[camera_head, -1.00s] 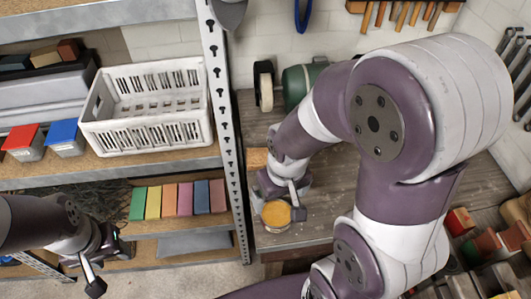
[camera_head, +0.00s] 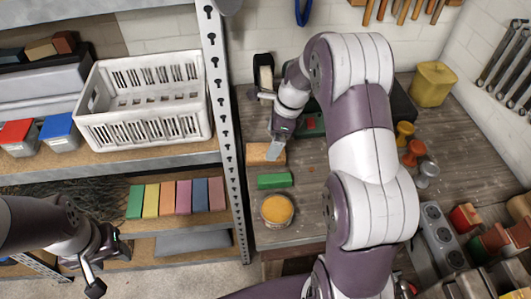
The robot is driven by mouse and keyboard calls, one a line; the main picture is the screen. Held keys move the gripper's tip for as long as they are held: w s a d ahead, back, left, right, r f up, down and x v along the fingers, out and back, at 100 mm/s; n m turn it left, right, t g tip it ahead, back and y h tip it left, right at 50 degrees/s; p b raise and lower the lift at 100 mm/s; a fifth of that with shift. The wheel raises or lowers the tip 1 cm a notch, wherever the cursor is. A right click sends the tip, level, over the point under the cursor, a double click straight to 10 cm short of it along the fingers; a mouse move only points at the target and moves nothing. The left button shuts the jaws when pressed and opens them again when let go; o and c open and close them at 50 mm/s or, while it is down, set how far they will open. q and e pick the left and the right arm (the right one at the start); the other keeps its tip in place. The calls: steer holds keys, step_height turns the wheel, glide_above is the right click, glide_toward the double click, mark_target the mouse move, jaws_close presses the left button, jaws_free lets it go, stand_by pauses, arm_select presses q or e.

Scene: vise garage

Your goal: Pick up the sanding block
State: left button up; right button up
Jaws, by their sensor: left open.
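A tan-orange block (camera_head: 259,154) and a green block (camera_head: 273,181) lie on the workbench; I cannot tell for sure which is the sanding block. My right gripper (camera_head: 276,147) is over the tan-orange block and covers part of it. Whether its fingers are apart or closed does not show clearly. The green block lies free in front of it. My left gripper (camera_head: 108,266) is open and empty, low in front of the shelf at the left, away from both blocks.
A round tin with orange contents (camera_head: 277,210) stands near the bench's front-left edge. The shelf upright (camera_head: 226,130) is close on the left. A white basket (camera_head: 145,103) and a row of coloured blocks (camera_head: 176,198) sit on the shelves. My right arm hides much of the bench.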

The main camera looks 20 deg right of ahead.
mark_target(266, 150)
steer(key=x, duration=0.5)
steer(key=shift+w+a+f, duration=0.1)
steer(key=shift+w+a, duration=0.05)
steer(key=shift+a, duration=0.05)
steer(key=c, duration=1.2)
steer(key=shift+o, duration=0.2)
step_height(266, 150, up, 5)
steer(key=shift+f, duration=0.25)
steer(key=s+d+r, duration=0.2)
steer(key=s, duration=0.1)
steer(key=s+d+r, duration=0.2)
steer(key=s, duration=0.1)
steer(key=s+d+r, duration=0.2)
steer(key=s+d, duration=0.1)
steer(key=shift+s+r+b, duration=0.25)
steer(key=shift+r+b, duration=0.1)
